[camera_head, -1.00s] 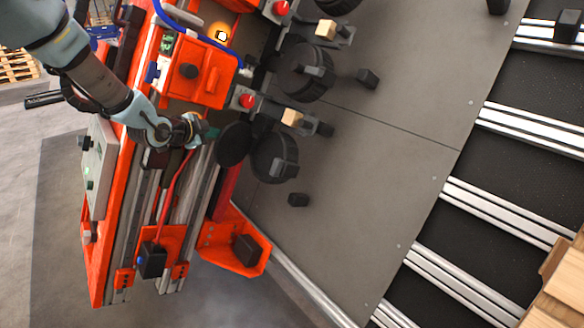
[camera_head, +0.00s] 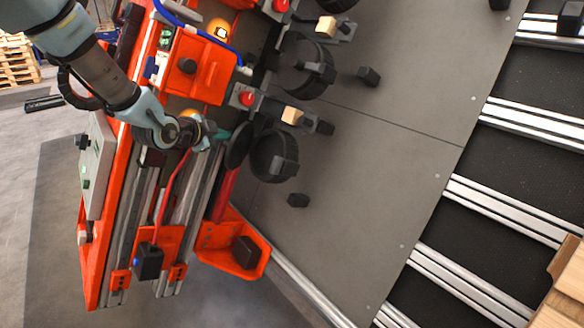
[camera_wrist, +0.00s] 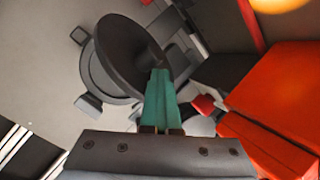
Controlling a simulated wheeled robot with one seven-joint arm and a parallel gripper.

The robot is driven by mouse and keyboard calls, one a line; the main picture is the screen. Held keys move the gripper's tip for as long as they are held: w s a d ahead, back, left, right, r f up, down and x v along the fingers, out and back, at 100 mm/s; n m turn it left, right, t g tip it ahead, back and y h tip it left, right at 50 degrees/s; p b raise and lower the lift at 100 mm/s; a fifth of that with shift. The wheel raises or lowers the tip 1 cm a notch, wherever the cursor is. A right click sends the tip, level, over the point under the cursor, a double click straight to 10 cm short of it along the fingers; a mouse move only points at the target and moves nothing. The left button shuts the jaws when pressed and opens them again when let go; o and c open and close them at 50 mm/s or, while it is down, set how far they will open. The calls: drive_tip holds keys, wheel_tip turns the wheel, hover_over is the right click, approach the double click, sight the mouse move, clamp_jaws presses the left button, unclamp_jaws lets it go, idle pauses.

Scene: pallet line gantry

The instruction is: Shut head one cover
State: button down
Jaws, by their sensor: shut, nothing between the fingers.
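The black round cover (camera_head: 238,146) stands partly open beside the black round head (camera_head: 280,146), tilted nearly edge-on in the head view. In the wrist view the dark disc of the cover (camera_wrist: 122,42) leans over the grey-rimmed head (camera_wrist: 96,80), apart from it on one side. My gripper (camera_head: 221,133) is shut and empty, its teal fingertips at the cover's outer side. In the wrist view the fingers (camera_wrist: 160,78) overlap the cover's edge and seem to touch it. I read no label saying which head is head one.
A second black head (camera_head: 303,68) sits farther up the picture. A red knob (camera_head: 247,99) and a wooden-coloured block (camera_head: 292,116) are near my gripper. The orange machine housing (camera_head: 203,70) lies close by. The grey panel (camera_head: 390,150) to the right is mostly clear.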

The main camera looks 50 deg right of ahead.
drive_tip(key=shift+s+a+f, duration=0.1)
drive_tip(key=shift+a+f, duration=0.05)
drive_tip(key=shift+f, duration=0.25)
drive_tip(key=shift+s+d+f+b, duration=0.15)
drive_tip(key=shift+s+d+b, duration=0.05)
drive_tip(key=shift+s+b, duration=0.35)
drive_tip(key=shift+s+d+f+b, duration=0.1)
drive_tip(key=shift+s+d+b, duration=0.05)
drive_tip(key=shift+s+b, duration=0.45)
drive_tip(key=shift+s+d+f+b, duration=0.15)
drive_tip(key=shift+s+d+b, duration=0.05)
drive_tip(key=shift+s+b, duration=0.35)
drive_tip(key=s+d+b, duration=0.1)
drive_tip(key=s+d+f+b, duration=0.1)
drive_tip(key=s+b, duration=0.1)
drive_tip(key=shift+d+b, duration=0.2)
drive_tip(key=shift+b, duration=0.1)
drive_tip(key=shift+d, duration=0.15)
drive_tip(key=shift+s+d+f+b, duration=0.4)
drive_tip(key=shift+s+d+b, duration=0.25)
drive_tip(key=shift+b, duration=0.25)
drive_tip(key=shift+s+d+f+b, duration=0.4)
drive_tip(key=shift+d+b, duration=0.35)
drive_tip(key=shift+b, duration=0.15)
